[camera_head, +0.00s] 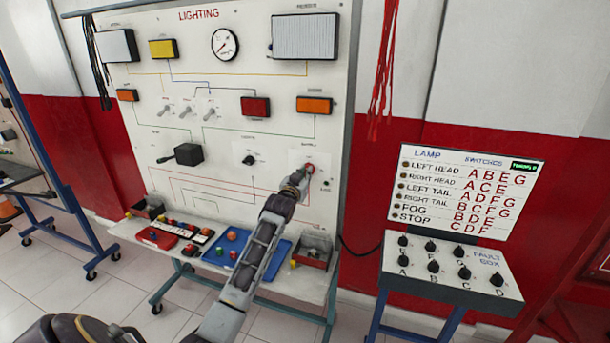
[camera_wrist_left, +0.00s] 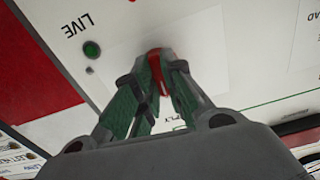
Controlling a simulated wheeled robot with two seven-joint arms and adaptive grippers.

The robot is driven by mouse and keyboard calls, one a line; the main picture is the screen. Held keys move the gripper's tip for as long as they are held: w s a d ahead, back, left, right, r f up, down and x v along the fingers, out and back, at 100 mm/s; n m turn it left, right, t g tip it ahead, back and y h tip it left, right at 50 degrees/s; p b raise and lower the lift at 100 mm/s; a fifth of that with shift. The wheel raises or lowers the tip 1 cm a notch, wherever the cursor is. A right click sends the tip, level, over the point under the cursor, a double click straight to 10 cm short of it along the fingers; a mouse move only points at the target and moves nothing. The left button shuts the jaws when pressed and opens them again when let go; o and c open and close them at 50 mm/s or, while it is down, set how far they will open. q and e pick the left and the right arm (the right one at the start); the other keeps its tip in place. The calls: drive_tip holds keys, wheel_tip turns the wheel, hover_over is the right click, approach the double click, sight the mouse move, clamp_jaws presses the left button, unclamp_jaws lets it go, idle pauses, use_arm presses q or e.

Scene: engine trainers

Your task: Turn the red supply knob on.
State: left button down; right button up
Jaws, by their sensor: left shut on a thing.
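The red supply knob (camera_head: 309,167) is at the lower right of the white lighting board (camera_head: 262,100) in the head view. In the left wrist view the red knob (camera_wrist_left: 156,70) sits between the fingertips. My left gripper (camera_head: 300,176) is at the board and shut on the knob; in the wrist view its fingers (camera_wrist_left: 157,80) touch it from both sides. Most of the knob is hidden by the fingers, so its turned position cannot be told. A green round lamp (camera_wrist_left: 92,49) beside the word LIVE shows in the wrist view. My right gripper is not in view.
Below the board a shelf holds a blue tray (camera_head: 272,262), a red tray (camera_head: 150,240) and small bins. A black knob (camera_head: 249,160) and a black lever box (camera_head: 188,154) are left of the gripper. A fault box (camera_head: 440,262) stands at right.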

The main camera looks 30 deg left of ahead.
use_arm(q)
drive_tip(key=m+p, duration=0.6)
drive_tip(key=m, duration=1.1)
drive_tip(key=shift+r+p, duration=0.1)
drive_tip(key=shift+p, duration=0.3)
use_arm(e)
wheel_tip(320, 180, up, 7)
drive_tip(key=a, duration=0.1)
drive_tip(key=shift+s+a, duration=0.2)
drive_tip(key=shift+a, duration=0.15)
use_arm(q)
drive_tip(key=shift+m, duration=0.3)
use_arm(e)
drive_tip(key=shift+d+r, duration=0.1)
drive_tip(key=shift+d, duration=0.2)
use_arm(q)
drive_tip(key=c, duration=1.5)
unclamp_jaws()
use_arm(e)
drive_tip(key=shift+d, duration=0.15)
use_arm(q)
drive_tip(key=shift+s, duration=0.1)
